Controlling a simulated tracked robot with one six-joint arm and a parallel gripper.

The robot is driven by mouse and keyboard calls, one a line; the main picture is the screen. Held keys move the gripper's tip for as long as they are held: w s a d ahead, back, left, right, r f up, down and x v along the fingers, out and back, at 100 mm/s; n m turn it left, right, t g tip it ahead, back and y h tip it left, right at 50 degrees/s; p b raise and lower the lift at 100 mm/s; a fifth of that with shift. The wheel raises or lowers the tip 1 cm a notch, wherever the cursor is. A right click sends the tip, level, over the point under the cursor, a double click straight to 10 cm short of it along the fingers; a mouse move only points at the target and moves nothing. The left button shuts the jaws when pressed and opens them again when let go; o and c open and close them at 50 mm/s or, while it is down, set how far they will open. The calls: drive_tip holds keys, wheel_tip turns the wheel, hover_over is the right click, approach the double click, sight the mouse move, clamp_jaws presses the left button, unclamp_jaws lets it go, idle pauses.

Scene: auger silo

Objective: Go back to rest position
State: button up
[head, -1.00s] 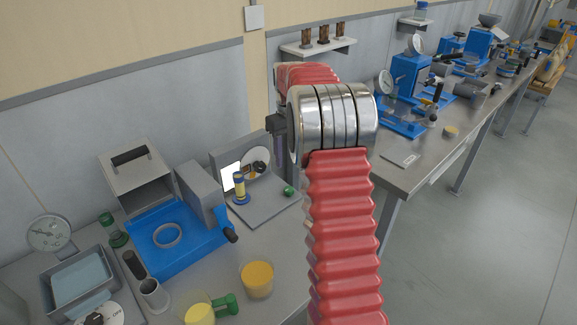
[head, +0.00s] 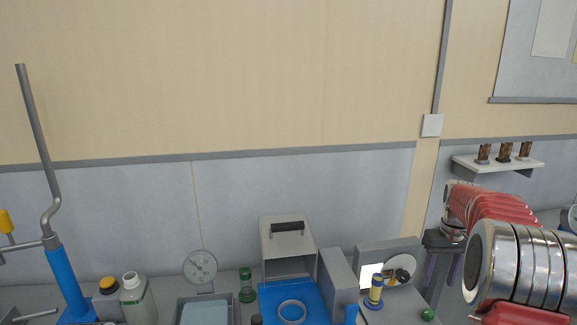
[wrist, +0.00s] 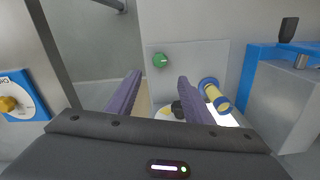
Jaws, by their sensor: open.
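My gripper (wrist: 158,88) is open and empty in the wrist view, its two purple fingers apart with nothing between them that they touch. Beyond the fingers is a grey plate (wrist: 200,58) carrying a green knob (wrist: 160,60) and a blue-and-yellow cylinder (wrist: 216,97). In the head view my gripper (head: 441,280) hangs at the right, partly behind my red-sleeved arm, with its fingers pointing down. It is just right of the grey device with the lit screen (head: 371,275).
A blue machine (head: 283,293) with a grey housing stands on the bench left of my gripper. A dial gauge (head: 200,266), a white bottle (head: 134,300) and a blue lever stand (head: 66,280) are further left. A wall shelf (head: 497,165) is above my arm.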

drive_tip(key=s+a+r+t, duration=0.2)
drive_tip(key=s+a+r, duration=0.3)
drive_tip(key=s+a, duration=0.9)
drive_tip(key=s+a+r+n+t, duration=0.1)
drive_tip(key=s+a+r+t, duration=0.2)
drive_tip(key=s+a, duration=1.1)
drive_tip(key=shift+s+a+r, duration=0.35)
drive_tip(key=shift+s+r, duration=0.8)
drive_tip(key=shift+s, duration=0.15)
